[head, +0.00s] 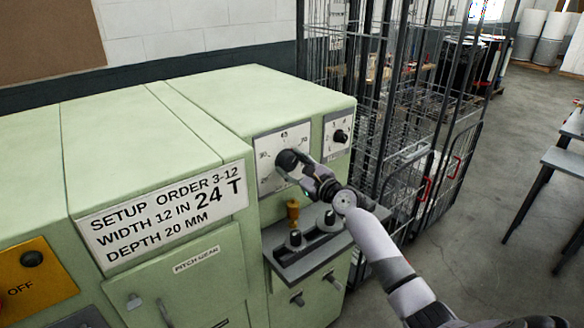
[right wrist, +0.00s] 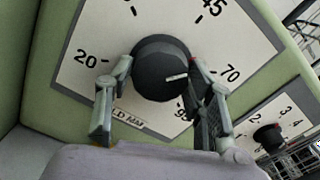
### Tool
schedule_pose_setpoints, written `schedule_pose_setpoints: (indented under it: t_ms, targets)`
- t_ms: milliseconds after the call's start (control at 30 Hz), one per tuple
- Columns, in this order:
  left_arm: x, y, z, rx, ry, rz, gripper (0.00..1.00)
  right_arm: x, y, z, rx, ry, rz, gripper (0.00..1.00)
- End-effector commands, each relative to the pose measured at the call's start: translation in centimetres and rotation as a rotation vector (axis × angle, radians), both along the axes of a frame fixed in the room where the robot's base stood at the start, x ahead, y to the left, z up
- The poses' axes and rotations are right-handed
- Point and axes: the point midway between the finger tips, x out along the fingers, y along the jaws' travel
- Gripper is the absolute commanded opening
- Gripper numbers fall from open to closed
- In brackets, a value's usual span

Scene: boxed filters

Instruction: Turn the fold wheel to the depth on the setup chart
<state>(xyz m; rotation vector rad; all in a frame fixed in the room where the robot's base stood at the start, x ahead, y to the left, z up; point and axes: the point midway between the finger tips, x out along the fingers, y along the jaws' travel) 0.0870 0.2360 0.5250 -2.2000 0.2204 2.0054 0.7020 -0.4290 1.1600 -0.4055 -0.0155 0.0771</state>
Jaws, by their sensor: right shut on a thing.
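The fold wheel is a black round knob (head: 288,160) on a white dial plate (head: 265,180) on the green machine. In the right wrist view the knob (right wrist: 160,80) sits amid marks 20, 45, 70 and one partly hidden mark at lower right. Its white line points right, roughly toward the 70 side. My right gripper (right wrist: 155,75) is shut on the knob, one finger on each side; it also shows in the head view (head: 300,168). The setup chart (head: 165,215) reads "SETUP ORDER 3-12, WIDTH 12 IN 24 T, DEPTH 20 MM". My left gripper is not in view.
A smaller black knob (head: 340,136) on its own numbered plate is to the right of the dial. Below is a grey ledge (head: 310,255) with black-topped knobs and an amber piece (head: 293,213). Wire cage trolleys (head: 425,130) stand close behind on the right. Floor is open farther right.

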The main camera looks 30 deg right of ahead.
Motion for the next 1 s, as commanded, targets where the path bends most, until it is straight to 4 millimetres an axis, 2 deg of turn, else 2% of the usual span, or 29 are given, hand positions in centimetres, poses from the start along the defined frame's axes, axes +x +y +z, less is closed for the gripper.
schedule_pose_setpoints:
  t_ms: [1000]
  targets:
    - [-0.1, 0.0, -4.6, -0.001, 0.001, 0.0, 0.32, 0.0, 0.0, -0.2, -0.968, -0.076, -0.001, 0.21]
